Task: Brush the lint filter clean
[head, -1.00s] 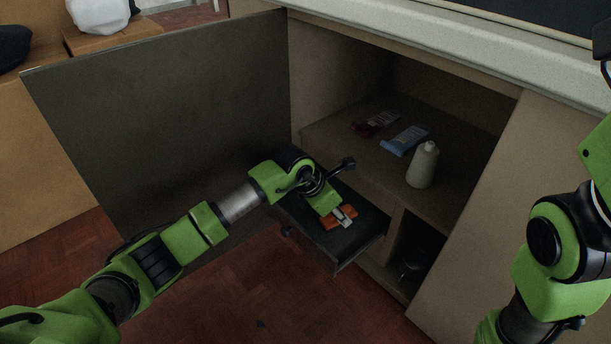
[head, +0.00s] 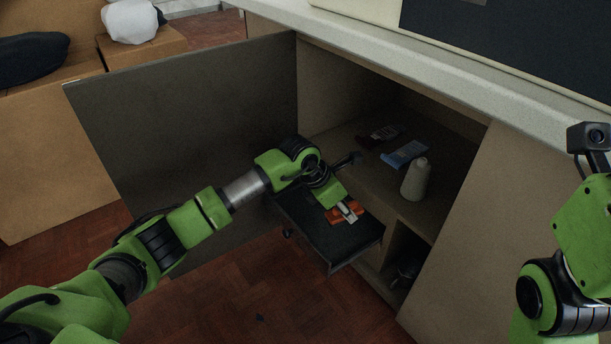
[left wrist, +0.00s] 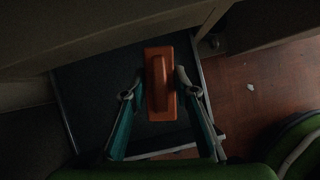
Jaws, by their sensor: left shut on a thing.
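An orange block with a raised ridge, which looks like the brush (head: 333,217), is at the dark pull-out tray (head: 325,241) in the open cabinet. The tray has a black, flat surface and a pale rim; I cannot tell whether this surface is the lint filter. My left gripper (head: 346,210) points down over the tray and is shut on the orange brush. In the left wrist view the brush (left wrist: 161,85) sits between the two fingers (left wrist: 158,95), with the dark surface (left wrist: 95,85) behind it. My right arm stands at the right edge; its fingers are not in view.
A cabinet door (head: 190,130) stands open at the left of the tray. On the shelf are a pale bottle (head: 415,180), a blue packet (head: 405,153) and a dark red packet (head: 380,134). The counter edge (head: 450,75) runs above. The floor (head: 250,300) in front is mostly clear.

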